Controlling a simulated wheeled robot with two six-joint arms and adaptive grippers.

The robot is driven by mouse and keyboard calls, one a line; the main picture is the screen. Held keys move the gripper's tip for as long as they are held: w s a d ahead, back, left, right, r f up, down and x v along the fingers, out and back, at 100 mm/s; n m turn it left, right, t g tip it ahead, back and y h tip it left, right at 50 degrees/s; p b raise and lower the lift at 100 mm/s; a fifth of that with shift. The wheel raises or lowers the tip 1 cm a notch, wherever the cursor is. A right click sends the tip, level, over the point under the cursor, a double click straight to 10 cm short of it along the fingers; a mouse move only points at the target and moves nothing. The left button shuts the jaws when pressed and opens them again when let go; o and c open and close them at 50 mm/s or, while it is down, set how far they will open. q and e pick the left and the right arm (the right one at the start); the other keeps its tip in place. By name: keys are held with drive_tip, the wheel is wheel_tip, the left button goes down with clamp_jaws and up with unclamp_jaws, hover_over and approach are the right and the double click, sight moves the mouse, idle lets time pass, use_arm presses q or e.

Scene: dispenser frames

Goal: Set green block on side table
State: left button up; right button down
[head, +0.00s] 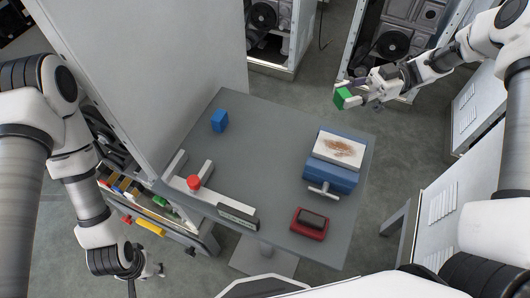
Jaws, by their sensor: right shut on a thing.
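A green block (342,98) is held in my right gripper (349,97), which is shut on it. The block is in the air beyond the far right edge of the grey table (250,135). The grey floor shows around it. My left gripper (150,272) hangs low at the lower left, apart from the table. Its fingers are small and partly hidden, so I cannot tell whether they are open. I cannot tell which surface is the side table.
The grey table carries a blue block (219,120), a red cylinder (193,183), a blue device with a stained white top (338,150) and a red-and-black box (310,223). A tall grey panel (150,60) stands at its left. Dispenser frames (268,30) stand behind.

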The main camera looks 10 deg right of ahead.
drive_tip(key=d, duration=0.1)
drive_tip(key=p, duration=0.2)
approach(282, 130)
drive_tip(key=shift+g, duration=0.3)
drive_tip(key=a+r, duration=0.1)
drive_tip(key=a, duration=0.1)
drive_tip(key=a+r, duration=0.2)
drive_tip(key=a, duration=0.1)
drive_tip(key=shift+s+a+r, duration=0.1)
drive_tip(key=shift+s+a, duration=0.25)
drive_tip(key=shift+a, duration=0.05)
drive_tip(key=a, duration=0.2)
drive_tip(key=a+p, duration=0.1)
drive_tip(key=shift+s+a, duration=0.4)
drive_tip(key=shift+a+p, duration=0.25)
drive_tip(key=shift+p, duration=0.3)
drive_tip(key=shift+d+f+b, duration=0.15)
drive_tip(key=shift+f+b, duration=0.2)
drive_tip(key=c, duration=0.7)
unclamp_jaws()
drive_tip(key=shift+r, duration=0.15)
